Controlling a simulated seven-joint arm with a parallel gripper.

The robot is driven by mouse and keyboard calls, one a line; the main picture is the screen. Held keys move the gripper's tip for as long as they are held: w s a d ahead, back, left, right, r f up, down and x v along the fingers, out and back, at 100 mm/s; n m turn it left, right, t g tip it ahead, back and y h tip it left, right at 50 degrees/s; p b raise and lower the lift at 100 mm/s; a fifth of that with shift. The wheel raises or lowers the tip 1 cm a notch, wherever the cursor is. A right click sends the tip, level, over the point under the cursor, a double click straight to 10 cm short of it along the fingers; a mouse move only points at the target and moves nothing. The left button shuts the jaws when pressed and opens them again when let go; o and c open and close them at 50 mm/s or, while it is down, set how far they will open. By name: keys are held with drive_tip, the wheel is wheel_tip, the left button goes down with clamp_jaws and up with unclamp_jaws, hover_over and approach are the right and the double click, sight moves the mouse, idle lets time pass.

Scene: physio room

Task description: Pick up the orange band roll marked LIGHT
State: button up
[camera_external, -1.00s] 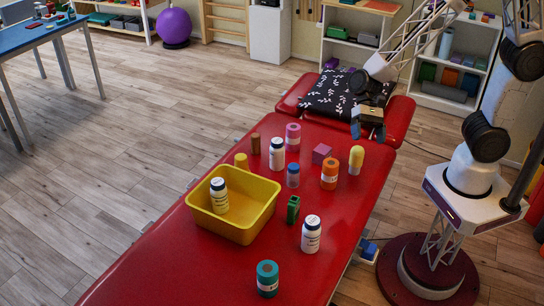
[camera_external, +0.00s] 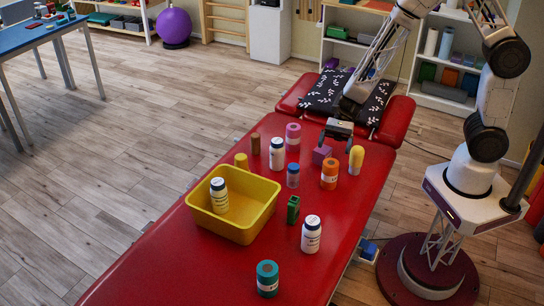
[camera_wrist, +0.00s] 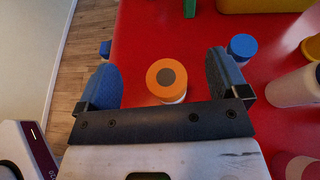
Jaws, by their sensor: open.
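The orange band roll (camera_external: 329,175) stands upright on the red treatment table (camera_external: 195,268), with a pale label whose words are too small to read. In the wrist view the orange roll (camera_wrist: 155,76) shows from above, its dark core facing up. My gripper (camera_external: 338,132) is open and empty, above and behind the roll in the outside view. In the wrist view the roll appears between the two blue fingers of my gripper (camera_wrist: 166,80), with a gap on each side.
A blue-capped jar (camera_external: 293,176), white bottles (camera_external: 311,235), a green block (camera_external: 293,210) and a teal roll (camera_external: 267,279) are around. A yellow bin (camera_external: 250,232) holds a bottle.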

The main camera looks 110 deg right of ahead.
sight(333, 159)
drive_tip(key=shift+f, duration=0.1)
drive_tip(key=shift+f, duration=1.85)
drive_tip(key=shift+f, duration=0.15)
drive_tip(key=shift+f, duration=0.9)
drive_tip(key=shift+w+a+f, duration=0.2)
drive_tip(key=shift+a+f, duration=0.15)
drive_tip(key=shift+f, duration=0.3)
drive_tip(key=shift+x, duration=1.1)
drive_tip(key=c, duration=1.2)
